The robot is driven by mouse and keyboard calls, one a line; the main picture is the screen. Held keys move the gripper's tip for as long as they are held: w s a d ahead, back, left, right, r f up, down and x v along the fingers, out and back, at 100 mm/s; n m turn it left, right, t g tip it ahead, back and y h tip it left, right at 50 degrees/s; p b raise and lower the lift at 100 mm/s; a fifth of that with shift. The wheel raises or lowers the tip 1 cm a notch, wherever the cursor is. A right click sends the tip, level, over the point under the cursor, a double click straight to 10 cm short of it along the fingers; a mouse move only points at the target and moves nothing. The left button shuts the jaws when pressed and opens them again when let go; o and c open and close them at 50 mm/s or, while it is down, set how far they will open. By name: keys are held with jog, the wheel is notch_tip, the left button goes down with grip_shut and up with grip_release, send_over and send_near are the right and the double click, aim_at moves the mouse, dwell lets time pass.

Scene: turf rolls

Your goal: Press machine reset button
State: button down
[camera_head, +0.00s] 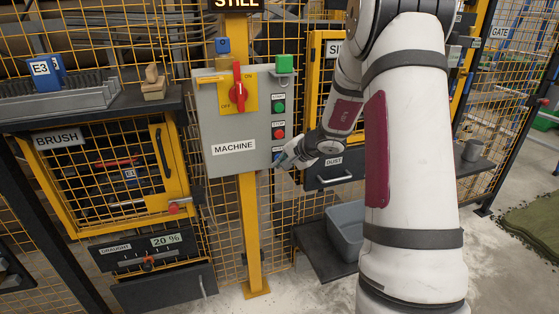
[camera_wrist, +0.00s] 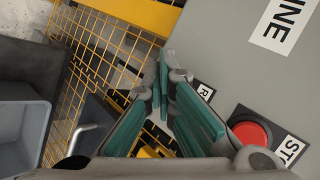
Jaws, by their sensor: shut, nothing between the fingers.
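The grey machine box (camera_head: 222,117) hangs on a yellow post, with a MACHINE label on its front. A green start button (camera_head: 279,107) and a red stop button (camera_head: 279,133) sit in a column at its right edge. My gripper (camera_head: 283,159) is at the lower end of this column, by the box's lower right corner. In the wrist view my gripper (camera_wrist: 170,80) is shut and empty, its teal-padded fingers beside a partly covered label (camera_wrist: 204,92) starting with R. The red stop button (camera_wrist: 251,134) is right of the fingers. The reset button is not clearly visible; whether the fingertips touch it I cannot tell.
A DUST drawer (camera_head: 333,178) lies behind my wrist. A grey bin (camera_head: 345,228) stands below. Yellow mesh fencing (camera_wrist: 95,60) surrounds the box.

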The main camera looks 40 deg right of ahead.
jog(key=shift+s+a+b, duration=0.2)
jog(key=shift+s+b, duration=0.35)
jog(key=shift+s, duration=0.15)
jog(key=shift+s, duration=0.1)
jog(key=s+b, duration=0.1)
jog(key=s, duration=0.1)
jog(key=s+a+b, duration=0.1)
jog(key=s+b, duration=0.1)
jog(key=shift+s+a, duration=0.2)
jog(key=shift+s, duration=0.1)
dwell(0.6)
